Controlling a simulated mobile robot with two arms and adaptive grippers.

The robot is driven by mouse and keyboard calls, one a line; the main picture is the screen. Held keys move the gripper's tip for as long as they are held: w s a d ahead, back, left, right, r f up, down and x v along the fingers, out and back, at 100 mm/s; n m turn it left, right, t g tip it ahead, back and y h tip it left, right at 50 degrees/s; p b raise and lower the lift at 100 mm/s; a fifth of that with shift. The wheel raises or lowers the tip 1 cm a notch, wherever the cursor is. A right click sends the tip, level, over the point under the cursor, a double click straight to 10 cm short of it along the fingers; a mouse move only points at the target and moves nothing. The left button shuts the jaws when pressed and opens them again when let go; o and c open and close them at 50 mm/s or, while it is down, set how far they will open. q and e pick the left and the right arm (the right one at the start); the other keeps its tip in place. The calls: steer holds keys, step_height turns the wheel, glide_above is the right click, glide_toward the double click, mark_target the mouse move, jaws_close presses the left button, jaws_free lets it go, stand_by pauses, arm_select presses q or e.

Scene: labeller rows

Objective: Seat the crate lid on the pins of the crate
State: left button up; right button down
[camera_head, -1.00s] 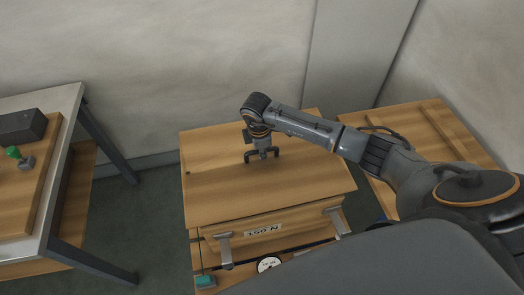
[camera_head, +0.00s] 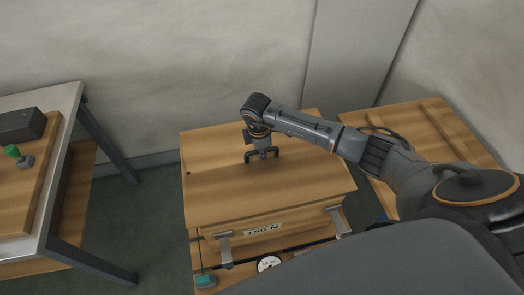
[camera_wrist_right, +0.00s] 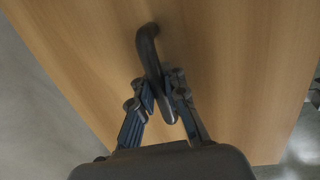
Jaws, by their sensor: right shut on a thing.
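The crate lid (camera_head: 310,177) is a flat wooden board lying over the top of the wooden crate (camera_head: 288,217). It also fills much of the right wrist view (camera_wrist_right: 235,70). My right gripper (camera_head: 262,155) is over the lid's middle. It is shut on the lid's dark bar handle, which shows between the fingers in the right wrist view (camera_wrist_right: 148,50). A small dark hole shows near the lid's left corner. The pins are hidden, and I cannot tell whether the lid rests fully down on the crate. My left gripper is out of view.
Metal latches (camera_head: 224,249) hang at the crate's front, beside a label and a round dial (camera_head: 268,263). A metal-framed table (camera_head: 62,110) stands at the left with a dark block and green knob. Another wooden board (camera_head: 440,130) lies at the right. A wall is close behind.

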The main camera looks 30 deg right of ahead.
mark_target(260, 162)
steer(key=shift+f+b, duration=0.85)
steer(key=shift+f, duration=0.25)
steer(key=c, duration=1.3)
jaws_free()
steer(key=shift+r, duration=0.1)
steer(key=r, duration=0.4)
steer(key=a+r, duration=0.1)
steer(key=r, duration=0.3)
steer(key=s+r, duration=0.1)
steer(key=r, duration=0.3)
steer(key=shift+a, duration=0.15)
steer(key=shift+f, duration=0.1)
